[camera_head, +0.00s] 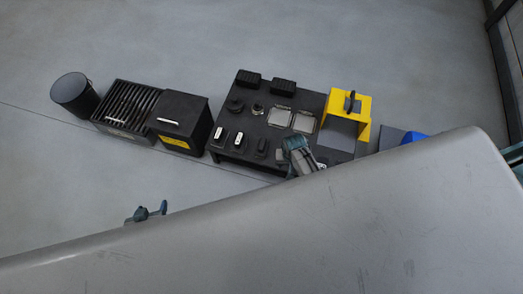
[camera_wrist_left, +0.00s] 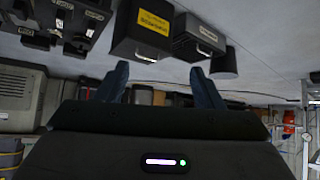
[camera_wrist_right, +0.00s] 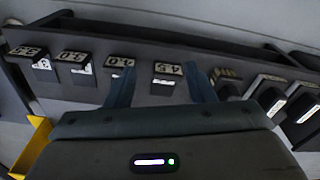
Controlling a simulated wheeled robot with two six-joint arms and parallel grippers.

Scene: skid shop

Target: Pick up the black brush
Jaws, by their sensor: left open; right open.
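A small dark block with rows of tan dots (camera_wrist_right: 228,76), possibly the black brush, lies on the dark table right of my right gripper's fingers in the right wrist view. In the head view it seems to be the small black item (camera_head: 262,147) left of my right gripper (camera_head: 299,156); its details are too small to tell. My right gripper is open and empty, its fingers in front of numbered black blocks (camera_wrist_right: 167,72) in the right wrist view (camera_wrist_right: 159,72). My left gripper (camera_head: 148,213) is open and empty, off the table at the lower left.
Black boxes (camera_head: 181,115) stand left, a yellow stand (camera_head: 365,105) right. A large grey surface covers the lower head view.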

